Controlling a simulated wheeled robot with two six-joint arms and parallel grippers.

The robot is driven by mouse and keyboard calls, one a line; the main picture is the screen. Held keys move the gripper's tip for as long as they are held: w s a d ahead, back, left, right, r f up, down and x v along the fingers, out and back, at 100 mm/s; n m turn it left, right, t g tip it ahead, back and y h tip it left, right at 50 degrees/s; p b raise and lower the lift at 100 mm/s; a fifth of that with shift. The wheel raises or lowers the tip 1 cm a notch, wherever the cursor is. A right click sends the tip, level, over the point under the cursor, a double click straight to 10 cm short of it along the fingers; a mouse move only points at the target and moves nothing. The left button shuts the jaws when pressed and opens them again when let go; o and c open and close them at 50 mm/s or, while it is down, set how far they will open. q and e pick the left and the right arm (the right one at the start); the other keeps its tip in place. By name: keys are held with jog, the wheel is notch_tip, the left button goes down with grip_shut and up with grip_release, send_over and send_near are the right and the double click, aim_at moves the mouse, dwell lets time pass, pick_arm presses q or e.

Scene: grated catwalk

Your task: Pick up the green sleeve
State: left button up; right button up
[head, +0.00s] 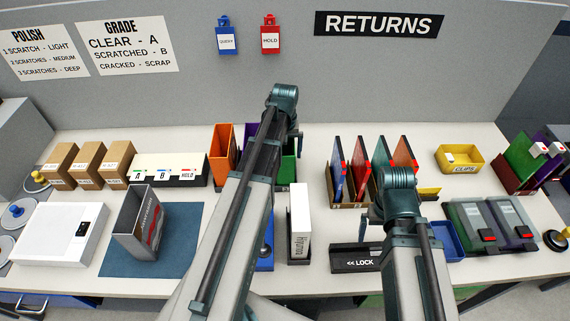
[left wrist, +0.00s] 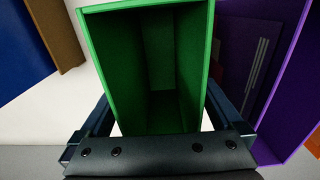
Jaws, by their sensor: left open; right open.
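The green sleeve (left wrist: 150,60) is an open, box-like holder that looks empty inside. In the left wrist view it stands between the two fingers of my left gripper (left wrist: 160,105), which is open with one finger on each side. I cannot tell whether either finger touches it. In the head view only part of the green sleeve (head: 289,168) shows behind my left arm, at the right end of a row of sleeves. My right gripper (head: 402,205) is over the right half of the table, its fingertips mostly hidden by its own wrist.
The purple sleeve (left wrist: 275,65) stands close beside the green one, with the orange sleeve (head: 221,148) further left in the head view. A white upright box (head: 300,222) stands in front. A rack of coloured folders (head: 358,170) is to the right. The blue mat (head: 185,245) has bare room.

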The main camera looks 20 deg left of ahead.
pick_arm(q)
jog(key=shift+f, duration=0.65)
jog(key=shift+r, duration=0.1)
jog(key=c, duration=1.3)
